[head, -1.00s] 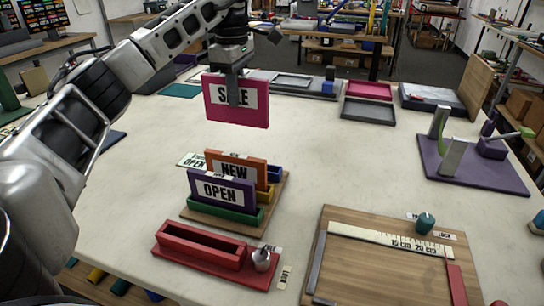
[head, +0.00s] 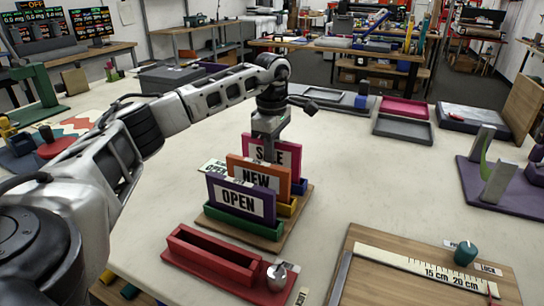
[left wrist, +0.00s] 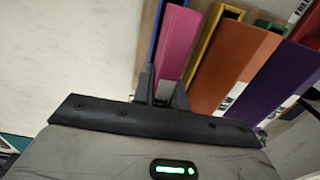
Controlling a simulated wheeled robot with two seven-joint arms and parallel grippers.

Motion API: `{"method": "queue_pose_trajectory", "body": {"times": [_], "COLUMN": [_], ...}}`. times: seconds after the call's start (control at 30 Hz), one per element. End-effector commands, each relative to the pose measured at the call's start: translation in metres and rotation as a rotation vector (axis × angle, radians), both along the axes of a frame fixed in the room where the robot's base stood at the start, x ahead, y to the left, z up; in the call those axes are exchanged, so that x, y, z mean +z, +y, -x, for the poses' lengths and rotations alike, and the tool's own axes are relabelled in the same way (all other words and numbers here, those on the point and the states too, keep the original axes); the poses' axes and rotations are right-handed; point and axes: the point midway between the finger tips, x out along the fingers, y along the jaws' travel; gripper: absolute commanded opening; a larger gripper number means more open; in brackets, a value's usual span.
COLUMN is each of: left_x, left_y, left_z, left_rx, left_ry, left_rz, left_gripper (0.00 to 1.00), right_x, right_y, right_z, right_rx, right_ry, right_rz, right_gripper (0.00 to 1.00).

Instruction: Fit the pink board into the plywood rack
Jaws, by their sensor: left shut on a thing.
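The pink board (head: 285,155), marked SALE, stands upright behind the orange NEW board (head: 259,174) and the purple OPEN board (head: 236,199). My left gripper (head: 268,138) is shut on its top edge; in the left wrist view the fingers (left wrist: 162,97) clasp the pink board (left wrist: 178,42). The plywood rack (head: 290,222) has a green holder (head: 243,224) in front, a yellow one (head: 287,207) behind it and a blue one (head: 299,187) at the back. The pink board is at the blue holder; its lower edge is hidden, so I cannot tell if it is seated. My right gripper is not in view.
A red empty slotted holder (head: 213,256) with a small metal knob (head: 277,273) stands in front of the rack. A wooden board with a ruler (head: 425,270) lies at the right. Grey and pink trays (head: 403,129) lie behind; the table between is clear.

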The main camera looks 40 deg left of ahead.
Motion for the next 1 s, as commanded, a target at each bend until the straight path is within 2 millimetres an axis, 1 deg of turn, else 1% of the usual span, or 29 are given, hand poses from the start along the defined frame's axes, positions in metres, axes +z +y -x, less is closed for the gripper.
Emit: {"method": "queue_pose_trajectory", "body": {"times": [0.03, 0.1, 0.43, 0.47, 0.5, 0.53, 0.83, 0.93, 1.0], "left_x": [-0.008, -0.015, -0.018, -0.019, -0.018, -0.018, -0.016, -0.010, 0.000], "left_y": [0.000, 0.000, 0.000, 0.000, 0.000, 0.000, 0.000, 0.000, 0.000], "left_z": [0.001, 0.001, 0.000, 0.000, 0.000, 0.000, 0.000, 0.000, -0.001], "left_rx": [0.000, 0.000, 0.000, 0.000, 0.000, 0.000, 0.000, 0.000, 0.000], "left_ry": [0.004, 0.003, 0.001, 0.001, 0.000, 0.000, 0.000, -0.002, -0.004], "left_rz": [-0.001, 0.000, -0.001, -0.001, -0.001, -0.001, 0.000, 0.000, 0.000], "left_gripper": [0.00, 0.00, 0.00, 0.17, 0.28, 0.36, 0.36, 0.36, 0.36], "right_x": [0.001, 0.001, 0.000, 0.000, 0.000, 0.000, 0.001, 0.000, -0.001], "right_y": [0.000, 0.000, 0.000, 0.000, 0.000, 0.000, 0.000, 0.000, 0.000], "right_z": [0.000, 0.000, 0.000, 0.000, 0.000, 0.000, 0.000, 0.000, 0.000], "right_rx": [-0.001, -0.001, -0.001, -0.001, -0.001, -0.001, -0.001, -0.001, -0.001], "right_ry": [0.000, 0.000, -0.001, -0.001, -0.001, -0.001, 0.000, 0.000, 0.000], "right_rz": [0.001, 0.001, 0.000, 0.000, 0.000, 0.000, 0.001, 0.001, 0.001], "right_gripper": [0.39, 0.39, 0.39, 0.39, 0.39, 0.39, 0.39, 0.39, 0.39]}}
